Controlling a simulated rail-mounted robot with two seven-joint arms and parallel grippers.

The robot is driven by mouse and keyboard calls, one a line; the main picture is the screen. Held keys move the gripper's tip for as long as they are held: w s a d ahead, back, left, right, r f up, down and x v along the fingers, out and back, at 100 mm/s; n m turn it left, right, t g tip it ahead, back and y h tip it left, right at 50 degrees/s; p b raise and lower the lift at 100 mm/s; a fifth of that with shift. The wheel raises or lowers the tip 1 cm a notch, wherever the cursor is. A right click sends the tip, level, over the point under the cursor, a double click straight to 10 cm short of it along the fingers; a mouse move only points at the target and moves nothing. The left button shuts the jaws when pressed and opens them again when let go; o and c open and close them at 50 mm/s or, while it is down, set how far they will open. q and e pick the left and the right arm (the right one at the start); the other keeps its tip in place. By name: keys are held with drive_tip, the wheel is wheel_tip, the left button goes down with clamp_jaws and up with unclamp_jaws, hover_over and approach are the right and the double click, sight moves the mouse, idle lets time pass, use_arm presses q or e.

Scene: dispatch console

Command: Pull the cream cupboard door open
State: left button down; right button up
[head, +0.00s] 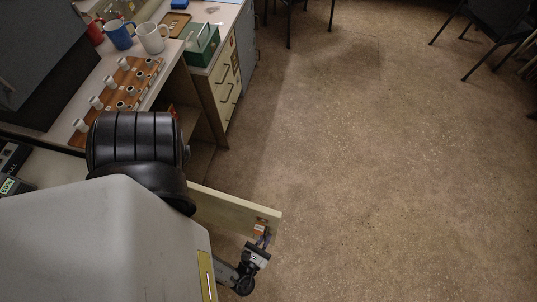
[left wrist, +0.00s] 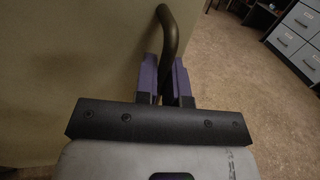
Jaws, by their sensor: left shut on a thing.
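The cream cupboard door (head: 232,210) stands out from the front of the console, swung open over the floor, seen mostly by its top edge. Its flat face (left wrist: 70,60) fills the left of the left wrist view. My left gripper (head: 262,240) is at the door's outer end. In the left wrist view its purple fingers (left wrist: 166,82) are shut around the dark curved bar handle (left wrist: 169,30). My arm hides the door's hinge side and much of the cupboard. My right gripper is in neither view.
The worktop holds an orange rack of small white pieces (head: 115,92), a blue mug (head: 119,35), a white mug (head: 151,38) and a green box (head: 201,46). Cream drawers (head: 224,90) stand beyond. Chairs (head: 497,30) are far right. The floor (head: 380,180) beside the door is clear.

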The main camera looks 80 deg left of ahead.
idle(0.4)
use_arm(q)
drive_tip(key=c, duration=1.2)
unclamp_jaws()
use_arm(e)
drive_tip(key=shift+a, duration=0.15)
use_arm(q)
drive_tip(key=shift+s+d, duration=0.15)
